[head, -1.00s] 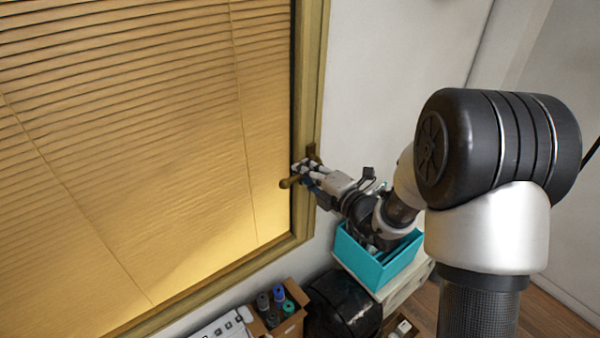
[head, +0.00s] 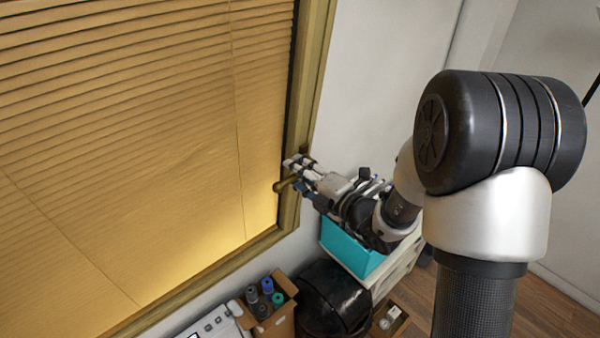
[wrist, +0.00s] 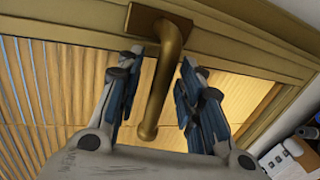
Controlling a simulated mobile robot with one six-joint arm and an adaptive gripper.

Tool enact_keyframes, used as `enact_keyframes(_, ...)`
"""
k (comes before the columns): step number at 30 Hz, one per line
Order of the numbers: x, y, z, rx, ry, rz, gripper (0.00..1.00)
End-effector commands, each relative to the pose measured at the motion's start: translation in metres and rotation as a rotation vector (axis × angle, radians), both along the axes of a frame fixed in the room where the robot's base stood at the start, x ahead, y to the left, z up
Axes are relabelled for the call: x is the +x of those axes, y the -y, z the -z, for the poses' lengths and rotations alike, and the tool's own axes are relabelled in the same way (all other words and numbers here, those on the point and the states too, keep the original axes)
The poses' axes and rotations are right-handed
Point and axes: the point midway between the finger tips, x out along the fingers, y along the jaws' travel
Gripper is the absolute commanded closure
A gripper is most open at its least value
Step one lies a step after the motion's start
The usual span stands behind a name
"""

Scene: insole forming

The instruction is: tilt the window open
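The window (head: 150,120) has a brown frame (head: 305,90) and stands closed as far as I can see, with yellow-lit blinds across its pane. Its bronze handle (head: 284,185) is on the right side of the frame, its free end pointing left in the head view. In the wrist view the handle (wrist: 165,75) runs from its base plate at the top down between my fingers. My gripper (head: 297,168) is at the handle. In the wrist view its blue-padded fingers (wrist: 162,72) stand apart on either side of the bar, with gaps showing. The gripper hides part of the handle base in the head view.
A teal box (head: 350,250) sits on a white cabinet below my arm. A black rounded bin (head: 333,300), a cardboard box (head: 275,318) with several bottles and a white device (head: 215,325) stand below the window. The wall right of the frame is bare.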

Motion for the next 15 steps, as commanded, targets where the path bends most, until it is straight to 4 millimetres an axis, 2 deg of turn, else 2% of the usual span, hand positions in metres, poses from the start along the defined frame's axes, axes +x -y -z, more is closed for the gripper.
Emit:
enact_keyframes(8, -0.006, 0.006, -0.002, 0.000, 0.001, 0.002, 0.66)
enact_keyframes(15, -0.042, 0.034, -0.007, 0.000, -0.001, 0.006, 0.66)
